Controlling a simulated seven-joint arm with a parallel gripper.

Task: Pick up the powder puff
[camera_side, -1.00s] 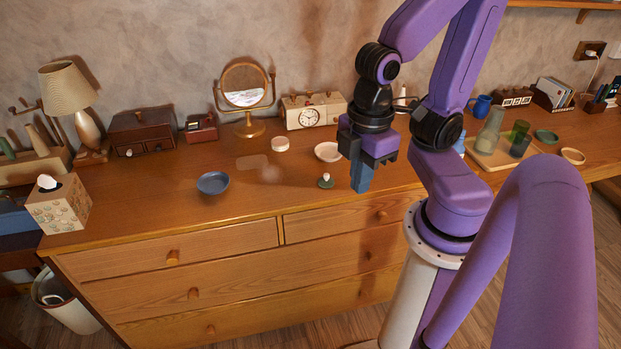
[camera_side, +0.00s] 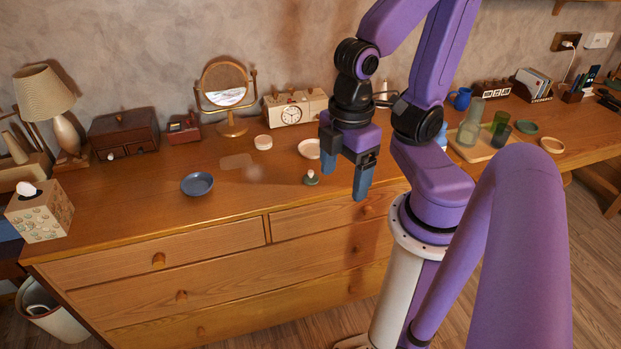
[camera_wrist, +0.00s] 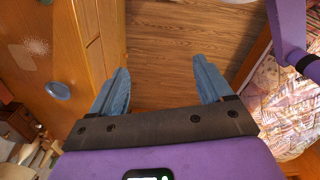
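I cannot tell for sure which thing is the powder puff. A soft, pale, blurred round patch (camera_side: 255,173) lies on the dresser top, and it also shows in the wrist view (camera_wrist: 37,46). A small dark green piece with a white knob (camera_side: 311,178) stands near the front edge, and a cream round piece (camera_side: 263,142) lies farther back. My gripper (camera_side: 344,172) hangs above the dresser's front edge, right of these. Its blue fingers are apart and empty, with only wood floor between them in the wrist view (camera_wrist: 160,82).
A blue bowl (camera_side: 197,184) sits left of the patch. A pale dish (camera_side: 309,148) is behind the green piece. A mirror (camera_side: 228,96), a clock (camera_side: 292,113) and boxes line the back. A tray (camera_side: 470,148) with glasses is at right. The front middle is fairly clear.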

